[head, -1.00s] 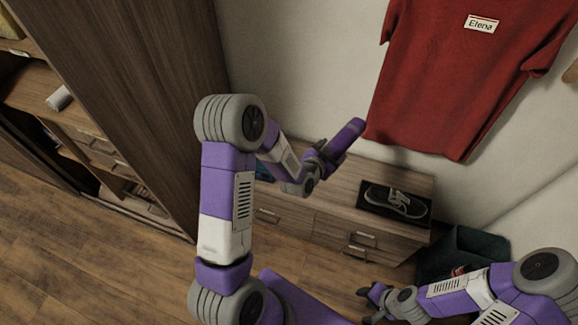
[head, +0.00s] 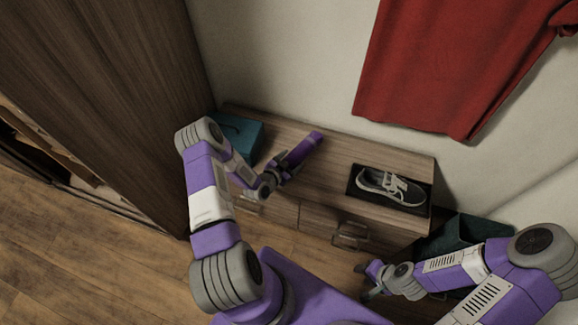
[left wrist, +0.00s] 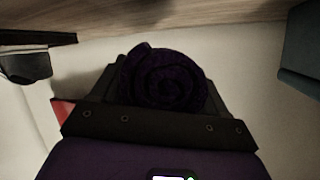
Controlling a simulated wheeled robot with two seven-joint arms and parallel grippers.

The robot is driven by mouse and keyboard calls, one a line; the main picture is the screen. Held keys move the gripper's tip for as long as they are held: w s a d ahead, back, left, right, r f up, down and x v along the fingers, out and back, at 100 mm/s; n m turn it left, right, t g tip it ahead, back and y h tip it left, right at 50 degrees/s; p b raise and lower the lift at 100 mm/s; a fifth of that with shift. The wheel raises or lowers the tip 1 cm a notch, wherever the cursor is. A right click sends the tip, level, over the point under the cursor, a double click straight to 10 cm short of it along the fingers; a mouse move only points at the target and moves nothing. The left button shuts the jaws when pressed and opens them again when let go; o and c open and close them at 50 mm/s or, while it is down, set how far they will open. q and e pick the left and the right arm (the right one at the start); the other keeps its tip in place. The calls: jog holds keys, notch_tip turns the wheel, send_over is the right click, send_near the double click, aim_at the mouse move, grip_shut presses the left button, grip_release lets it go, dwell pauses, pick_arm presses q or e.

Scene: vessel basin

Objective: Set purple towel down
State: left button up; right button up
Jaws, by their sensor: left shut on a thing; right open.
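The purple towel (head: 303,150) is a tight roll over the top of the low wooden cabinet (head: 320,175). My left gripper (head: 285,167) is shut on one end of it. In the left wrist view the towel's spiral end (left wrist: 163,80) shows between the fingers, with the wooden surface (left wrist: 180,18) close by at the top. I cannot tell whether the towel touches the cabinet. My right gripper (head: 373,279) is open and empty, low in front of the cabinet's right part.
A teal box (head: 240,134) stands at the cabinet's left end. A grey shoe (head: 391,187) lies on a dark tray (head: 418,210) at the right end. A dark teal bin (head: 470,231) is right of the cabinet. A red shirt (head: 450,65) hangs on the wall. The cabinet top's middle is bare.

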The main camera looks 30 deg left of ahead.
pick_arm(q)
notch_tip(320, 180, down, 4)
jog(key=shift+f+b, duration=0.1)
jog(key=shift+b, duration=0.75)
jog(key=o, duration=1.1)
